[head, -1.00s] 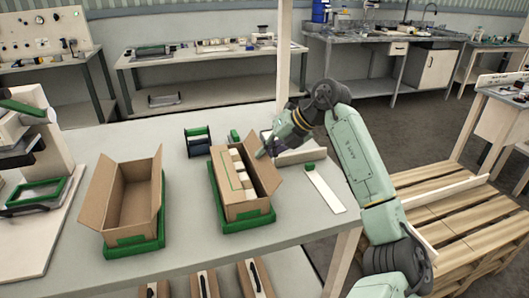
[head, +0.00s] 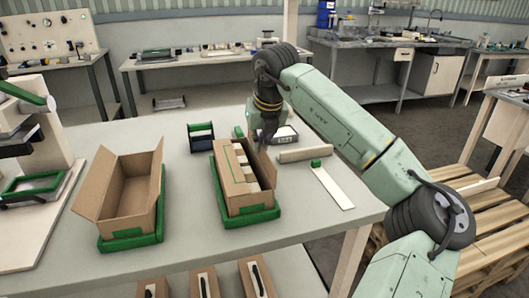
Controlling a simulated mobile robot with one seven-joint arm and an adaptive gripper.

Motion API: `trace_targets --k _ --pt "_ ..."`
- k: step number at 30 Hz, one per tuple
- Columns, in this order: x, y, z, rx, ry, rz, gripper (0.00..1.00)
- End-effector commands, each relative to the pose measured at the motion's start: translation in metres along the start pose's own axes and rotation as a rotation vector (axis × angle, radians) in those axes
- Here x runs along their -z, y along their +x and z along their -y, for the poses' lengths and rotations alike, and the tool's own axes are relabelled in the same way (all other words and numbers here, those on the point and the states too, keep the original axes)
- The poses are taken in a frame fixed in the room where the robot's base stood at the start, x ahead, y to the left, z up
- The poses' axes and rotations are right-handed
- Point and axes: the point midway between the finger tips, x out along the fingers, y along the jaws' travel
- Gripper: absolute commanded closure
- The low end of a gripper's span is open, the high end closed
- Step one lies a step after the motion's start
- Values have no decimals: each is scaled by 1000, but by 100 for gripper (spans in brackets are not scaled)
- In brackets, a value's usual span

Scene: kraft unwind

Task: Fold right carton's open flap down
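The right carton (head: 232,186) is a brown cardboard box on a green tray (head: 252,219) on the table. A panel with a green line lies along its left side, and cream blocks (head: 241,157) show in the opening beside it. A brown flap (head: 265,172) stands up along the right side. My gripper (head: 265,142) is dark and points down at the far right corner of this carton, close to the flap's far end. Whether it touches the flap is unclear. Its fingers are small and partly hidden, so their opening cannot be told.
The left carton (head: 132,198) stands open and empty on its green tray, flaps splayed. A dark-and-green holder (head: 201,136) stands behind the cartons. A beige block (head: 309,153) and a white strip (head: 332,187) with a green end lie to the right. Table between the cartons is clear.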

Motion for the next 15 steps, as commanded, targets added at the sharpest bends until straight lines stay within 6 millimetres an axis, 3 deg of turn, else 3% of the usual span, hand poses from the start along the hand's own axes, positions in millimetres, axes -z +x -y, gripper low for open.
trace_targets --k 15 --pt "3 9 -25 460 -193 4 100"
